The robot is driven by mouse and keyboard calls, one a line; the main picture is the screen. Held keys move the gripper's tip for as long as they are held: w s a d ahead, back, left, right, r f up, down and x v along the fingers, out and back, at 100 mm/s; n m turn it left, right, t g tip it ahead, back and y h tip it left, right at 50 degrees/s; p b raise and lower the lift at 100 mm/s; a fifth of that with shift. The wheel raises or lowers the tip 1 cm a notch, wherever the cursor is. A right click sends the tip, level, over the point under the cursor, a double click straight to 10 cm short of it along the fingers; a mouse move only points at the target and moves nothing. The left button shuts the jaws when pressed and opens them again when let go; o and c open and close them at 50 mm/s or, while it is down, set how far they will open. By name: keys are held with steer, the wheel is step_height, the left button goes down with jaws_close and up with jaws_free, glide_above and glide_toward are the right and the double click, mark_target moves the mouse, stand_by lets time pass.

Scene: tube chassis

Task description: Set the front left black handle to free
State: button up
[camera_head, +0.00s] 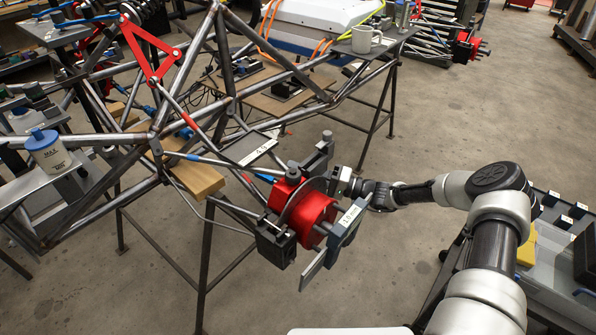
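The front wheel hub assembly of the tube chassis (232,85) has a red drum (309,215) and a black clamp block (273,246) below it. A dark upright handle-like part (323,153) stands at its upper right, and a small dark knob (293,171) sits on top of the red part. I cannot tell for certain which is the task's black handle, nor its setting. My gripper (341,181) is beside the hub's right side, close to the upright dark part. Its fingers are small and partly hidden, so opening and contact cannot be told.
A labelled grey plate (345,229) sticks out in front of the red drum, below my gripper. A wooden block (196,180) lies under the tubes. A second red hub (465,48) is at the back. A grey tray stand is at the right. The floor (440,130) between is clear.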

steer(key=p+v, duration=0.1)
steer(key=v, duration=1.6)
steer(key=shift+d, duration=0.2)
